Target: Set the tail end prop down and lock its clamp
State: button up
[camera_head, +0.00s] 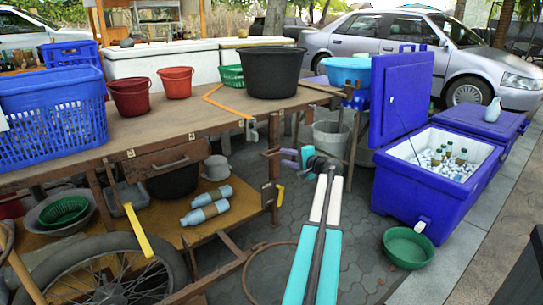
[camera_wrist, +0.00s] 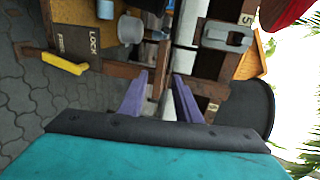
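At the cart's right end, a dark upright post (camera_head: 273,145), which looks like the tail end prop, runs down from under the tabletop. Whether its foot touches the ground is unclear. A brown clamp plate (camera_head: 268,194) with a yellow lever (camera_head: 280,195) sits low on it. In the wrist view the plate (camera_wrist: 82,42) reads "LOCK" and "FREE", and the yellow lever (camera_wrist: 63,62) sticks out beside it. My gripper (camera_head: 298,158) is just right of the post, above the lever. Its purple fingers (camera_wrist: 160,88) are apart, with brown framework beyond them; I see nothing clearly gripped.
The cart's tabletop (camera_head: 190,125) carries a blue basket (camera_head: 58,115), red buckets and a black tub (camera_head: 270,72). A blue cooler (camera_head: 440,180) holding bottles stands open at right, with a green basin (camera_head: 408,248) before it. Bare paving (camera_head: 355,235) lies between cart and cooler.

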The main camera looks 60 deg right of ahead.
jog(key=b+x, duration=0.3)
jog(key=x, duration=0.8)
jog(key=shift+w+d+b, duration=0.1)
jog(key=shift+w+b, duration=0.1)
jog(key=shift+b, duration=0.2)
grip_shut()
